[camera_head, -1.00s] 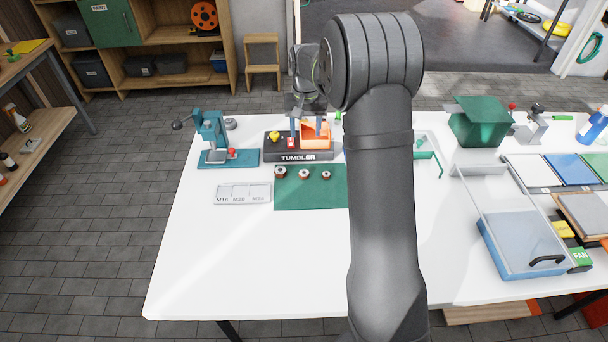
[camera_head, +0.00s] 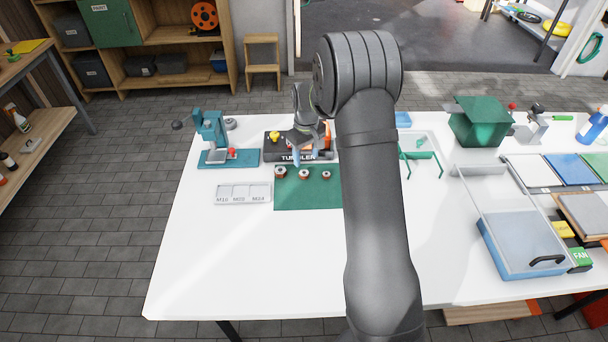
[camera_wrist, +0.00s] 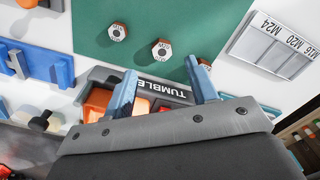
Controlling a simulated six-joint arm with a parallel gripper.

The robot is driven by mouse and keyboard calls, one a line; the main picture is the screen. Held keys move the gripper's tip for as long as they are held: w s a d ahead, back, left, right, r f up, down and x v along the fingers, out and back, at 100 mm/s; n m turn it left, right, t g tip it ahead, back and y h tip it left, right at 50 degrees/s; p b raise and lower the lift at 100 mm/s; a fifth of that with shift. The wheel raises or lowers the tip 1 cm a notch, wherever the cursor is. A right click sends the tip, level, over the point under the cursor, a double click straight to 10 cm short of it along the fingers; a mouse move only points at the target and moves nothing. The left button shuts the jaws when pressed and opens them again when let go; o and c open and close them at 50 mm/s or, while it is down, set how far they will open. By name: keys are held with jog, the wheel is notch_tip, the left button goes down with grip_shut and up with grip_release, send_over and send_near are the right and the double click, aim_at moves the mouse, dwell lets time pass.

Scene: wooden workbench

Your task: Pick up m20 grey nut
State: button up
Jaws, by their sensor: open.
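Three hex nuts with pale tops and reddish-brown sides stand in a row on the green mat (camera_head: 310,196): a left nut (camera_head: 281,171), a middle nut (camera_head: 304,174) and a right nut (camera_head: 326,174). I cannot read their sizes, so I cannot tell which is the M20. My gripper (camera_head: 296,158) is above the tumbler's front edge, just behind the nuts. In the wrist view, my gripper (camera_wrist: 160,74) is open with nothing between its blue fingers. The middle nut (camera_wrist: 161,50) lies ahead of the gap; the right nut (camera_wrist: 117,31) is further off. One finger partly covers the left nut.
A pale tray (camera_head: 243,194) marked M16, M20 and M24 lies left of the mat. The black tumbler base (camera_head: 275,153) stands behind the mat, partly hidden by my arm. A teal press (camera_head: 211,140) stands at the left. The front of the white table is clear.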

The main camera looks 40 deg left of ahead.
aim_at(305, 174)
notch_tip(305, 174, down, 8)
jog(key=shift+a+r, duration=0.1)
jog(key=shift+r, duration=0.1)
jog(key=c, duration=1.1)
